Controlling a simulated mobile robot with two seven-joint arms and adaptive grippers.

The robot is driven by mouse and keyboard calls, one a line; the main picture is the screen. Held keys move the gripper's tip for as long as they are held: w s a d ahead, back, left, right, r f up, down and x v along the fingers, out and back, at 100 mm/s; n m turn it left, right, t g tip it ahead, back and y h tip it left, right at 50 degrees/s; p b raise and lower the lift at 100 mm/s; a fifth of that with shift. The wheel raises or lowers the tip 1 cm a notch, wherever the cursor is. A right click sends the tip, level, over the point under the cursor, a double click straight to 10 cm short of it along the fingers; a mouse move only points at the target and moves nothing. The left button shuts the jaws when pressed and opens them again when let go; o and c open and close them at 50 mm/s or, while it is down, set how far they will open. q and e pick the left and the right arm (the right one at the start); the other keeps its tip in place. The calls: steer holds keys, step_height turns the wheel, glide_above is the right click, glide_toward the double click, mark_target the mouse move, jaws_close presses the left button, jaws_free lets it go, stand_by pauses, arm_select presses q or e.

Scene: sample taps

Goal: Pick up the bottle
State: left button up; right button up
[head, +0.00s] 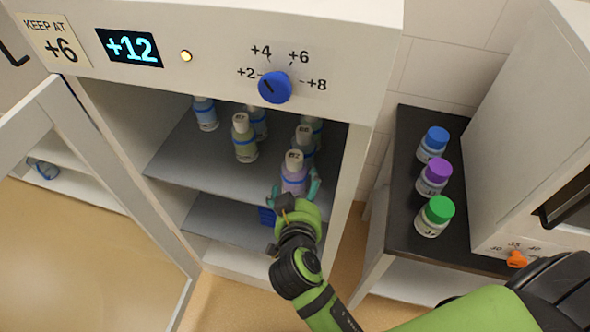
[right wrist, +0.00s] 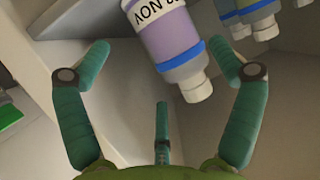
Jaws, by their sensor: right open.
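A bottle with a white cap and a purple label with a blue band (head: 293,178) stands at the front right of the upper shelf (head: 190,172) in the open cabinet. My right gripper (head: 296,187) is in front of it, with teal fingers open on both sides. In the right wrist view the bottle (right wrist: 170,35) appears tilted, between and beyond the open fingers (right wrist: 159,50), nearer the right-hand finger. I see no finger closed on it. My left gripper is not in view.
Several similar bottles stand behind, including a yellowish one (head: 244,140). The cabinet's door (head: 105,150) is open to the left. Above are a blue dial (head: 275,87) and a +12 display (head: 129,47). A dark side table (head: 403,225) holds blue-, purple- and green-capped jars.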

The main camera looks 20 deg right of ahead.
mark_target(299, 185)
steer(key=shift+w+d+f+p, duration=0.1)
steer(key=shift+w+p, duration=0.3)
steer(key=shift+w, duration=0.1)
steer(key=x, duration=0.2)
steer(key=p+x, duration=0.1)
steer(key=x, duration=0.1)
steer(key=shift+f, duration=0.35)
steer(key=shift+s, duration=0.15)
steer(key=c, duration=0.3)
steer(key=shift+r, duration=0.1)
steer(key=c, duration=0.8)
